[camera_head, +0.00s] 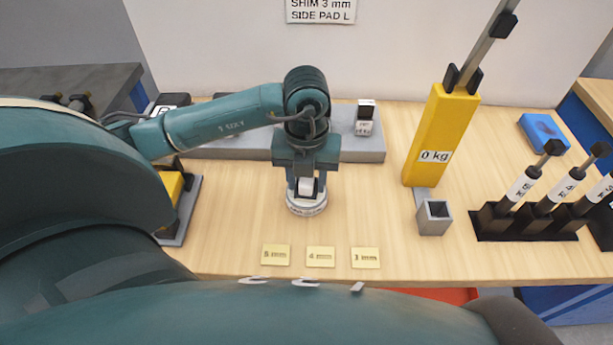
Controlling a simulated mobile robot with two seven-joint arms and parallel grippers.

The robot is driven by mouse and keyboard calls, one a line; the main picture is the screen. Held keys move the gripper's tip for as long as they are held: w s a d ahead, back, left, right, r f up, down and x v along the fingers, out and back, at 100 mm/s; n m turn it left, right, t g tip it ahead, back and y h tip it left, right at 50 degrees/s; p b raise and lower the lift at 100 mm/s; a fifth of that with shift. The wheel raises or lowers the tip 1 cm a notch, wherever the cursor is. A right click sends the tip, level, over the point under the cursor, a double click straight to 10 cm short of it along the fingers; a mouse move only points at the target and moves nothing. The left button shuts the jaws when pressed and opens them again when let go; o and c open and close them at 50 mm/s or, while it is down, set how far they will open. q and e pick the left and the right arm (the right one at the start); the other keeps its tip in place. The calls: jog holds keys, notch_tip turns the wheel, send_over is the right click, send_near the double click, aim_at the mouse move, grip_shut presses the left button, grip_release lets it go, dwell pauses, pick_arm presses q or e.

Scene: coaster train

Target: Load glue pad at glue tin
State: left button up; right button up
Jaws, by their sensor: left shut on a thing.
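My left gripper (305,185) points down and is shut on a small white block, which looks like the glue pad (306,186). The round white and grey tin, which looks like the glue tin (308,209), stands on the table directly under the fingers. The pad's lower end is at the tin's top; I cannot tell whether it touches the glue. The tin's inside is largely hidden by the gripper. My right gripper is not in view.
A grey rail block (372,148) with a small white-and-black piece (364,118) lies behind. A yellow 0 kg post (440,135) and grey square socket (434,217) stand right. Labelled tools (520,188) fill a dark rack. Three yellow cards (321,257) lie in front.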

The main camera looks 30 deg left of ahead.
pick_arm(q)
jog(key=shift+r+p, duration=0.7)
jog(key=shift+r, duration=0.25)
jog(key=shift+r+p, duration=0.95)
jog(key=shift+r, duration=0.45)
jog(key=shift+r+p, duration=0.4)
jog(key=shift+r, duration=0.75)
